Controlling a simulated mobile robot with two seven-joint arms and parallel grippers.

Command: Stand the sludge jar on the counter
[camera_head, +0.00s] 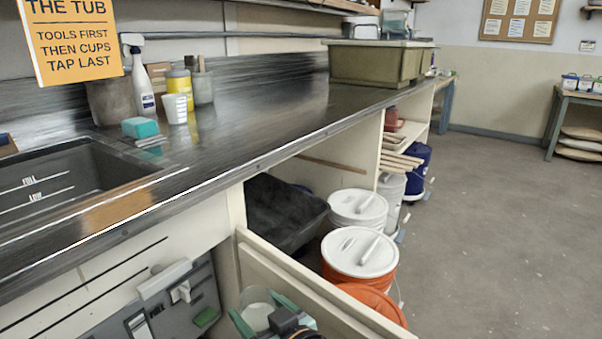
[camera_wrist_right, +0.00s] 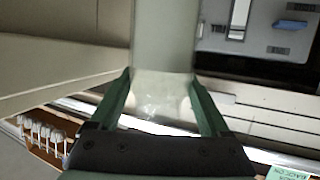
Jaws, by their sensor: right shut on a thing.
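The sludge jar (camera_head: 257,312) is a pale, translucent cylinder low in the head view, beside the cabinet door and below the counter's front edge. My right gripper (camera_head: 262,314) has green fingers shut on the jar. In the right wrist view, the jar (camera_wrist_right: 163,40) stands between the fingers (camera_wrist_right: 160,100), grey-green farther off and clearer near the palm. The jar's lower part is hidden in the head view. The dark counter (camera_head: 270,125) lies above and behind the jar. My left gripper is not in view.
A sink (camera_head: 60,185) is set in the counter at left. A spray bottle (camera_head: 142,85), a measuring cup (camera_head: 176,108) and a teal sponge (camera_head: 139,127) stand behind it. An olive tub (camera_head: 375,65) is at the far end; the counter between is clear. An open cabinet door (camera_head: 300,285) is near the jar.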

